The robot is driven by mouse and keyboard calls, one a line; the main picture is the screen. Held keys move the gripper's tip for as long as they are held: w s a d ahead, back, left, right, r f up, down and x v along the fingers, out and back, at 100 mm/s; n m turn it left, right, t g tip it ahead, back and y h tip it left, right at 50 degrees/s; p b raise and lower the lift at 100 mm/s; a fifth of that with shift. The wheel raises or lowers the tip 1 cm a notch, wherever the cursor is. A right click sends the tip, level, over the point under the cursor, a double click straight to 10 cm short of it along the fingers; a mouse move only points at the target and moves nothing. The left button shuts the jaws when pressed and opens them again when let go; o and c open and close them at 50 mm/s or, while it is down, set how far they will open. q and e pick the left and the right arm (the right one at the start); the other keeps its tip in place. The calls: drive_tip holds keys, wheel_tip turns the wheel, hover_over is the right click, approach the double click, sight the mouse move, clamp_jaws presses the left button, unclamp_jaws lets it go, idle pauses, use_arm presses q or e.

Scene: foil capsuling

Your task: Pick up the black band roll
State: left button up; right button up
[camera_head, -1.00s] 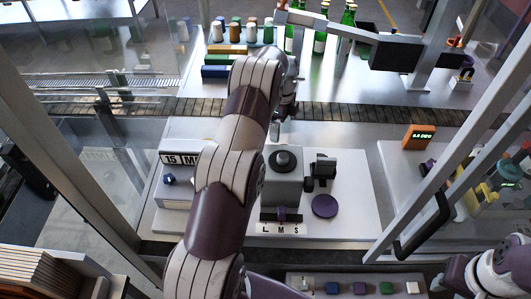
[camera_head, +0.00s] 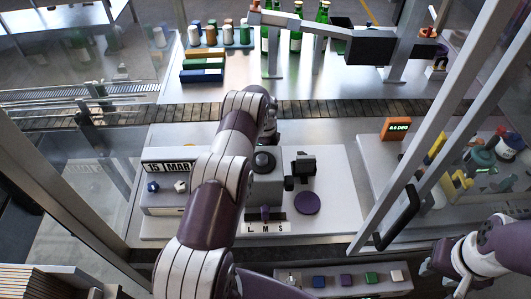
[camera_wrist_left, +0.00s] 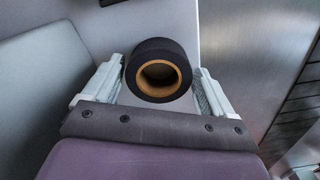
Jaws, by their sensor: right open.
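The black band roll (camera_wrist_left: 158,50), a black ring with a tan core, shows in the left wrist view. My left gripper (camera_wrist_left: 157,70) is open, with one pale finger to each side of the roll and a visible gap between each finger and the roll. In the head view my left arm reaches over the bench, and its gripper is largely hidden behind the arm; I cannot make out the roll there. My right gripper (camera_head: 440,264) is open and empty at the lower right, away from the bench machine.
A grey machine with a dark round top (camera_head: 264,161) stands beside a purple disc (camera_head: 307,204). A conveyor (camera_head: 330,109) runs behind, with green bottles (camera_head: 296,38) beyond it. A black door handle (camera_head: 398,220) and frame posts stand at right.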

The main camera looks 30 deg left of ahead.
use_arm(q)
drive_tip(key=shift+s+a, duration=0.15)
drive_tip(key=c, duration=0.7)
drive_tip(key=shift+r, duration=0.1)
